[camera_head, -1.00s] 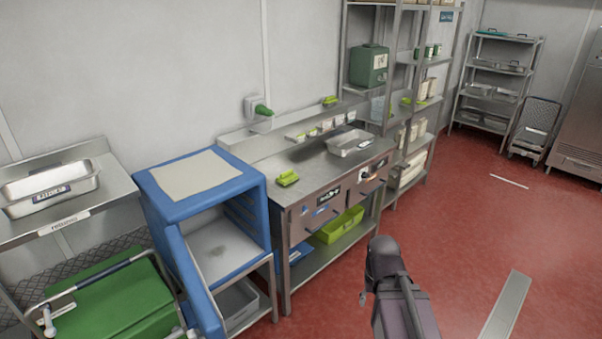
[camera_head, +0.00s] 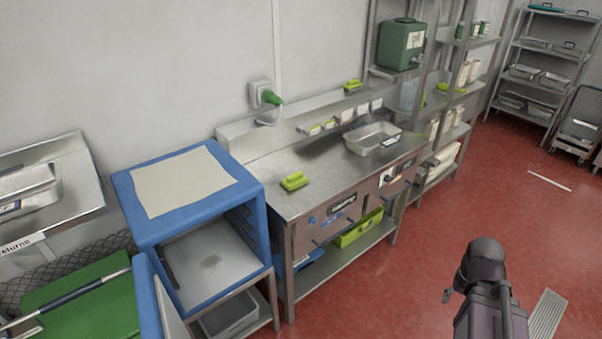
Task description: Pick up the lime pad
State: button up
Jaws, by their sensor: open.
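A lime pad (camera_head: 294,181) lies flat on the left front part of the steel counter (camera_head: 300,205). A second lime pad-like piece (camera_head: 353,85) sits on the ledge at the back of the counter. Another lime piece (camera_head: 443,87) shows on the tall shelf rack to the right. I cannot tell from their shape which differs. Part of my own arm shows at the lower right, over the red floor and apart from the counter. My gripper's fingers do not show.
A blue open-fronted cabinet (camera_head: 187,215) stands left of the counter. A steel pan (camera_head: 372,138) sits at the counter's right, with small labelled containers behind it. A lime bin (camera_head: 358,228) is on the lower shelf. The red floor (camera_head: 420,255) in front is clear.

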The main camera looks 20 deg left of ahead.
aim_at(295, 181)
jog(key=u, duration=0.3)
jog(key=i, duration=1.2)
jog(key=u, duration=0.6)
